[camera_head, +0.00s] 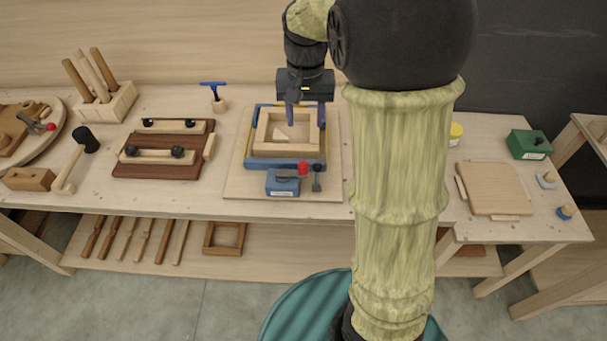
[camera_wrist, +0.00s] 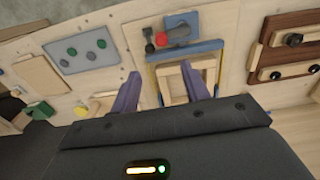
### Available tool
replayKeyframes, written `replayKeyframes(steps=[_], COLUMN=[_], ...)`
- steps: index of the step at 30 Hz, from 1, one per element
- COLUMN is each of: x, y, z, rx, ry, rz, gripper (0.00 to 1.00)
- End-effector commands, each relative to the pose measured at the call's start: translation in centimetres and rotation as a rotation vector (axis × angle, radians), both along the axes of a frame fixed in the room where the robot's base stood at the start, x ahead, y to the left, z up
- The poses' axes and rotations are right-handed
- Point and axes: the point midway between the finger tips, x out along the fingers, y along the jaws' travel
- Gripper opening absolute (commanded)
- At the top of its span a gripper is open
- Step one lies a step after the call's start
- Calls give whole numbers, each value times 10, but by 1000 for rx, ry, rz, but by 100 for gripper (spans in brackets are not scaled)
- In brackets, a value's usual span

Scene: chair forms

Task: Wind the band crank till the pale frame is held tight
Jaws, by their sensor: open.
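The pale frame (camera_head: 262,133) lies on a board (camera_head: 236,185), inside a surround of blue bars with yellow along its sides. A blue block (camera_head: 283,187) at the board's front edge carries a grey crank arm with a red knob (camera_head: 303,168). A lever with a black tip (camera_head: 317,168) stands just to its right. My gripper (camera_head: 305,118) is open over the far right part of the frame. The wrist view shows its two purple fingers (camera_wrist: 159,72) apart with nothing between them; the frame (camera_wrist: 173,84), red knob (camera_wrist: 162,39) and blue block (camera_wrist: 182,24) lie beyond. Band tightness cannot be told.
A dark board with wooden bars (camera_head: 160,165) lies left of the frame, a blue-handled tool (camera_head: 213,87) behind. A mallet (camera_head: 88,139) and peg block (camera_head: 107,105) are further left. A pale panel (camera_head: 495,188) and green box (camera_head: 529,144) are right. My arm hides the bench between.

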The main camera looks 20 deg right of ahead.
Motion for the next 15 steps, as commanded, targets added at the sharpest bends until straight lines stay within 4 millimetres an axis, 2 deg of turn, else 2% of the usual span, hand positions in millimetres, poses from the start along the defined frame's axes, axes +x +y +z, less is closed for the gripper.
replayKeyframes(steps=[4,15], x=[9,8], y=[1,1], z=[1,0], rx=[-2,-1], ry=[16,19], rz=[-21,-22], gripper=[46,46])
